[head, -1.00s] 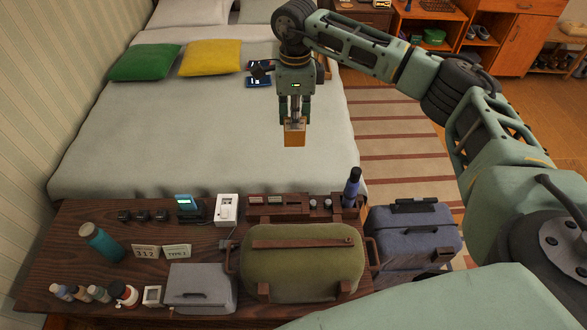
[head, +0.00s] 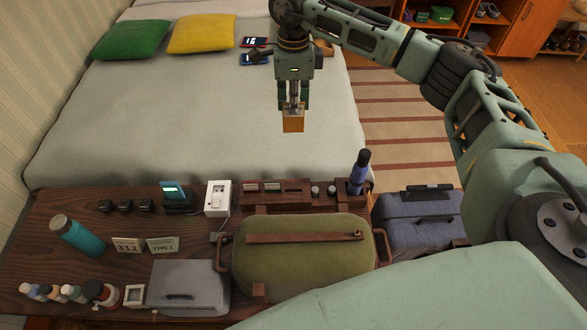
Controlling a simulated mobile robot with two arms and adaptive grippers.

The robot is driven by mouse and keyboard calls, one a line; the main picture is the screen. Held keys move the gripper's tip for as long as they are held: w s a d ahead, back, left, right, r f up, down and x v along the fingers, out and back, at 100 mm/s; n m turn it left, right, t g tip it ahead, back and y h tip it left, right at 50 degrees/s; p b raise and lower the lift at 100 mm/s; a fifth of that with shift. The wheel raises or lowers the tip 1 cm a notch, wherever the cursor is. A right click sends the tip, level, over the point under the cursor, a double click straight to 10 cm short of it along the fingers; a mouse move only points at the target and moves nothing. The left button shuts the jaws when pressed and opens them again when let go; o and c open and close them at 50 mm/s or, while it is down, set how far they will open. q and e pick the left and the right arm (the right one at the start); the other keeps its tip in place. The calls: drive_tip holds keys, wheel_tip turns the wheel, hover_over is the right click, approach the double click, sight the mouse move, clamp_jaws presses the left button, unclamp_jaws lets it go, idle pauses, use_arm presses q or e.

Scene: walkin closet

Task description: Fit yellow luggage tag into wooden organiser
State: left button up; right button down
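The yellow luggage tag (head: 293,122) is an upright yellow-orange piece in the head view, hanging below my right gripper (head: 293,106). The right gripper points down and its fingers are closed on the tag's top end. It holds the tag in the air, in the picture above the near edge of the bed. The wooden organiser (head: 275,199) is a long dark brown block on the bench, behind the green bag. It holds several small items and a blue bottle at its right end. The tag is clear of it. My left gripper is not in view.
A green bag (head: 305,268), a grey case (head: 186,285) and a white switch box (head: 217,197) stand around the organiser on the dark bench. A blue-grey suitcase (head: 418,212) is at right. A teal bottle (head: 78,236) lies at left. The bed's surface (head: 190,130) is mostly clear.

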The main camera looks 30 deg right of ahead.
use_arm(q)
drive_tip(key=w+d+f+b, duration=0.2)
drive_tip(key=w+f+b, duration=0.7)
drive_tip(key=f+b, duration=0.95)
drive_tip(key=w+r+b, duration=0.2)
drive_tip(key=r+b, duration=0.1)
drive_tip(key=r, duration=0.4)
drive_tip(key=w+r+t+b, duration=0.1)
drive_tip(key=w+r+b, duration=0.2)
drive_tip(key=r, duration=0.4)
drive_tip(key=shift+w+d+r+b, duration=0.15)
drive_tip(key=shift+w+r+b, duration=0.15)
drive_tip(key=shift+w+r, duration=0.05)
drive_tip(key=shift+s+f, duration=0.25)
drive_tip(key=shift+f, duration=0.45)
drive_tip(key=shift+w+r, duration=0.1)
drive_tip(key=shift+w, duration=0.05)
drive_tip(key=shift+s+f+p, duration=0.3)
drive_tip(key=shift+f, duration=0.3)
